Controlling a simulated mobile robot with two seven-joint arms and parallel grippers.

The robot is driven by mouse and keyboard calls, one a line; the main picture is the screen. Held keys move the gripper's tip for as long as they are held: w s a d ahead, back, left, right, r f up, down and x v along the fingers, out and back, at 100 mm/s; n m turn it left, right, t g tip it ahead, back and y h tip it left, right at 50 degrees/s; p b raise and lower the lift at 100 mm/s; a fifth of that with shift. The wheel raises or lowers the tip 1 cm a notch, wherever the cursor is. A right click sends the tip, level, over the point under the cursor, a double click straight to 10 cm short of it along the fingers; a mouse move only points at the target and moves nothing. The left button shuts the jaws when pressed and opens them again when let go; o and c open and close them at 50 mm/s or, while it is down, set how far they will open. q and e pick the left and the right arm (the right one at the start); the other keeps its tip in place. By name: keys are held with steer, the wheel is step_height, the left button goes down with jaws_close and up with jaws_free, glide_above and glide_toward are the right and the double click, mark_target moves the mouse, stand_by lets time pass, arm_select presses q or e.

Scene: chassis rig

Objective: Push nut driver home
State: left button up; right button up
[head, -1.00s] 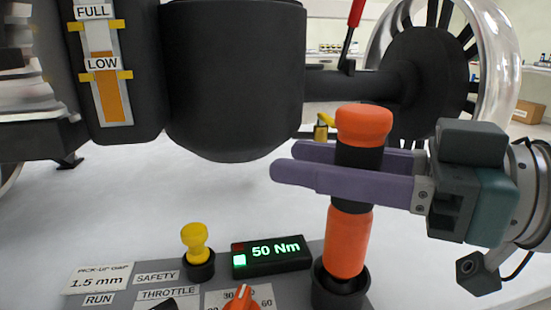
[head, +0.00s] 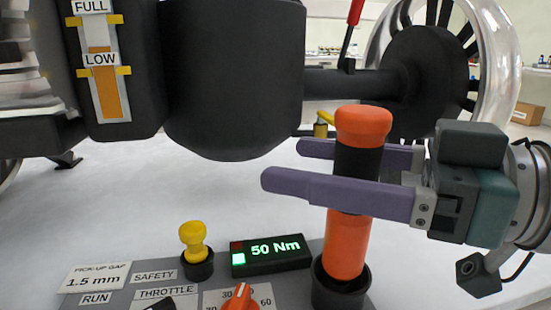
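The nut driver (head: 348,240) is an orange cylinder with a black band and an orange knob on top. It stands upright with its lower end in a black round socket (head: 340,292) on the grey panel. My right gripper (head: 290,167) comes in from the right with its two purple fingers on either side of the driver's black band. The fingers are spread, with a visible gap between them and the band. The near finger hides part of the driver. My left gripper is not in the view.
A display reading 50 Nm (head: 272,257) with a green light sits left of the socket. A yellow knob (head: 193,240) and an orange dial (head: 238,300) are on the panel. A dark tank (head: 235,80) and a wheel (head: 430,80) stand behind.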

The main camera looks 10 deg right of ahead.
steer(key=shift+s+d+f, duration=0.1)
steer(key=shift+s+d, duration=0.1)
steer(key=shift+d, duration=0.05)
steer(key=b+v, duration=0.2)
steer(key=v, duration=0.7)
steer(key=s+a+r+m+g+h+p, duration=0.2)
steer(key=s+a+r+g+h+p, duration=0.25)
steer(key=p, duration=1.15)
steer(key=s+d+r+m+g+h+p, duration=0.1)
steer(key=s+d+r+m+h+p, duration=0.35)
steer(key=p, duration=0.55)
steer(key=s+d+r+m+g+h+p, duration=0.1)
steer(key=s+d+r+m+h+p, duration=0.25)
steer(key=r+p, duration=0.5)
step_height(320, 180, up, 34)
steer(key=h+p, duration=0.2)
steer(key=p, duration=3.5)
steer(key=shift+a+n+p, duration=0.35)
steer(key=shift+a+n, duration=0.05)
steer(key=shift+a, duration=0.05)
steer(key=shift+s, duration=0.1)
